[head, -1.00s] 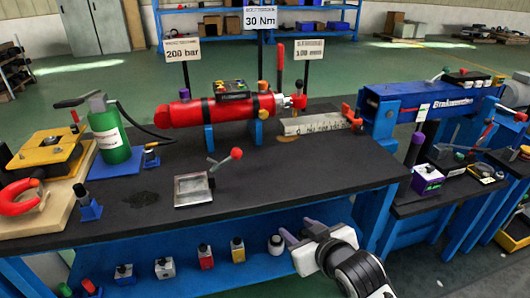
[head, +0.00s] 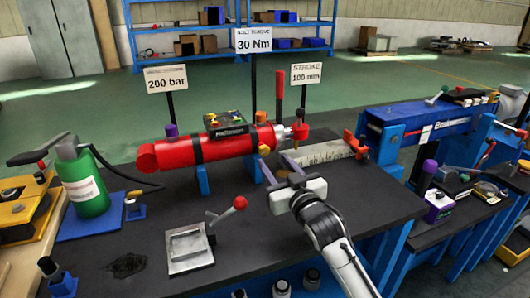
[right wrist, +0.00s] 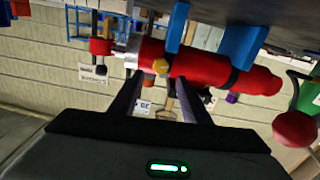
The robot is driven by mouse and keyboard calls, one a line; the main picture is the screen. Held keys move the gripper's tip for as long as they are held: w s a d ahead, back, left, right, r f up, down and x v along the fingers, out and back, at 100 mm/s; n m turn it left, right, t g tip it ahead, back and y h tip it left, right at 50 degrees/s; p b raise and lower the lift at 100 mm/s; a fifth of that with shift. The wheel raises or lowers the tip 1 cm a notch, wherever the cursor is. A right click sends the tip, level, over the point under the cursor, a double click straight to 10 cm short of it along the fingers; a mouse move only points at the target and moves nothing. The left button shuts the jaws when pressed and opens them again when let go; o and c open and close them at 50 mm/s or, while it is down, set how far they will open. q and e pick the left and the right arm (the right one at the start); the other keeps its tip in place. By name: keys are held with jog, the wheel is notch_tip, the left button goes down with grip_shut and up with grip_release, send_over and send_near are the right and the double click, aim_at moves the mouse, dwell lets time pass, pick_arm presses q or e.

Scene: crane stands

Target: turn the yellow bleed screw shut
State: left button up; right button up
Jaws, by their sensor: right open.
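The yellow bleed screw (head: 264,150) sits low on the front end of the red cylinder (head: 215,148), which lies on blue supports on the bench. In the right wrist view the screw (right wrist: 161,66) shows as a yellow head against the cylinder (right wrist: 200,68), in line with the gap between my fingers. My right gripper (head: 280,169) is open and empty, just in front of and below the screw. It appears apart from it; the exact distance is hard to judge. My left gripper is not in view.
A red-knobbed lever on a metal plate (head: 189,247) stands left of my right arm. A ruler block (head: 325,152) lies right of the screw, near an upright red handle (head: 279,95). A green pump bottle (head: 84,186) stands at the left. The black bench top (head: 150,225) has free room in front.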

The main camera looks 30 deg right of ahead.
aim_at(265, 151)
jog(key=x, duration=0.6)
jog(key=shift+w, duration=0.2)
jog(key=c, duration=1)
